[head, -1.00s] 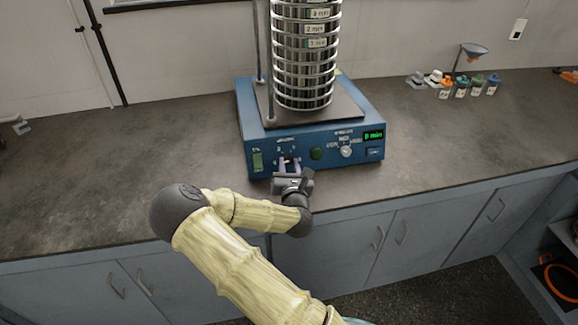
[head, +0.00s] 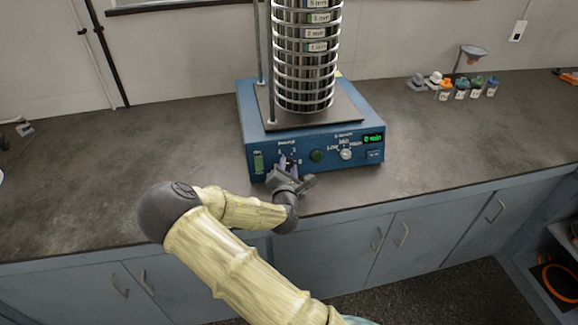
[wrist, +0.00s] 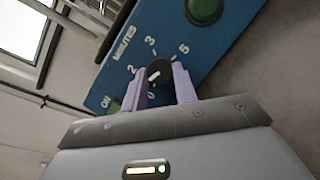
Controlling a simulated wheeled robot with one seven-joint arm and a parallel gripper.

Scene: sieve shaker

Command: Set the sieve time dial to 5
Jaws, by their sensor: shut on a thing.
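The black time dial (wrist: 159,70) sits on the blue front panel of the sieve shaker (head: 343,167), under the word MINUTES, with 0, 2, 3 and 5 printed around it. My gripper (wrist: 159,82) is shut on the dial, one pale purple finger on each side. A short white mark shows on the dial's face; I cannot tell for sure which number it points at. In the head view my gripper (head: 285,166) reaches the left part of the panel and mostly hides the dial. The green display (head: 373,138) appears to read 0 min.
Right of the dial are a round green button (head: 317,155) and a second, light-coloured knob (head: 346,154). A green switch (head: 258,162) is at the panel's left. A tall sieve stack (head: 304,75) stands on the shaker. The counter (head: 130,165) is clear to the left.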

